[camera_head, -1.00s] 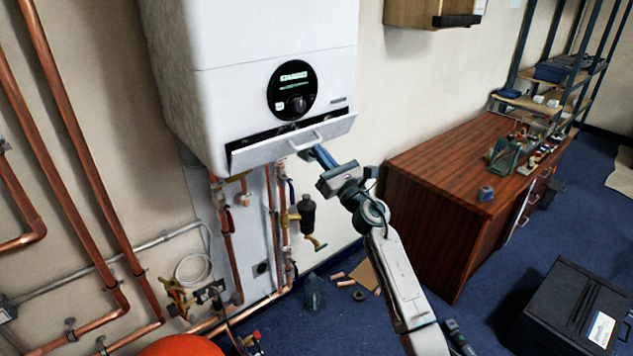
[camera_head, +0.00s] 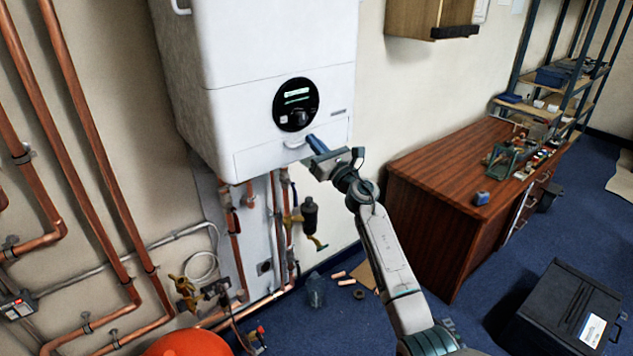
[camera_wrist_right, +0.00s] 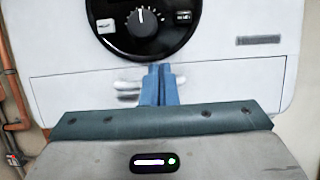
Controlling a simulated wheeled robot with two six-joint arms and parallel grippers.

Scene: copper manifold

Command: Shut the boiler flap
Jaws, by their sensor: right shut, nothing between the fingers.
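The white boiler (camera_head: 270,60) hangs on the wall, with a round black control panel (camera_head: 296,104) on its front. The flap (camera_head: 258,157) at its lower front lies flush with the boiler face, and no dark gap shows. The flap's white handle (camera_head: 294,144) is just left of my right gripper (camera_head: 314,143). In the right wrist view my right gripper (camera_wrist_right: 161,84) is shut, with its blue fingers together and empty at the flap (camera_wrist_right: 70,95), beside the handle (camera_wrist_right: 128,90). I cannot tell whether the fingertips touch it. My left gripper is out of view.
Copper pipes (camera_head: 85,150) run down the wall at left, with more pipes and valves under the boiler. A wooden desk (camera_head: 440,185) stands to the right. A black case (camera_head: 560,308) and an orange rounded object (camera_head: 187,343) are low in view.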

